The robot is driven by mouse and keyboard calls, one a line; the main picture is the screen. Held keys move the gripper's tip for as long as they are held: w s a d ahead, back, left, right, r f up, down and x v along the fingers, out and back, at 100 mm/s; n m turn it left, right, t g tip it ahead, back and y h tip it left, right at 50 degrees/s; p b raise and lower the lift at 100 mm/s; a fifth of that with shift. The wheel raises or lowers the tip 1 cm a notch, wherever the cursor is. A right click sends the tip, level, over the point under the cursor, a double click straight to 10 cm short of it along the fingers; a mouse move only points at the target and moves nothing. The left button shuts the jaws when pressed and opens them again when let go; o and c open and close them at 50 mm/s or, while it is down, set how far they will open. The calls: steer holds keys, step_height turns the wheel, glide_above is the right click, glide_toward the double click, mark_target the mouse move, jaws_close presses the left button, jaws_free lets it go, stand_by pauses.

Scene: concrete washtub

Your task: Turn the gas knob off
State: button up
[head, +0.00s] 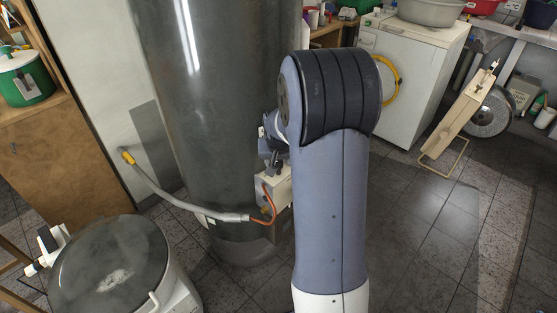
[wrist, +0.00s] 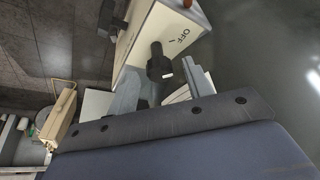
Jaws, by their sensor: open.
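The gas knob (wrist: 160,62) is a black knob on the face of a cream control box (wrist: 152,28), below the printed word OFF and a short mark. The box (head: 274,187) also shows in the head view, on the front of a tall grey cylindrical tank (head: 215,110). My gripper (wrist: 163,88) is open, with its grey fingers on either side of the knob in the wrist view. I cannot tell whether they touch it. In the head view my arm hides most of my gripper and the knob.
A round lidded drum (head: 110,265) stands at lower left. A white washing machine (head: 410,75) and a beige wheeled tool (head: 458,120) stand at right.

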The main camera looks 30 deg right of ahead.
steer(key=p+v, duration=0.1)
steer(key=v, duration=0.9)
steer(key=shift+r+p, duration=0.3)
steer(key=shift+r, duration=0.1)
steer(key=shift+s+a, duration=0.1)
steer(key=b+x, duration=0.1)
steer(key=x, duration=1)
steer(key=shift+f+b, duration=0.15)
steer(key=shift+b, duration=0.25)
steer(key=shift+s+m, duration=0.1)
steer(key=shift+m, duration=0.3)
steer(key=shift+r, duration=0.2)
steer(key=shift+r, duration=0.1)
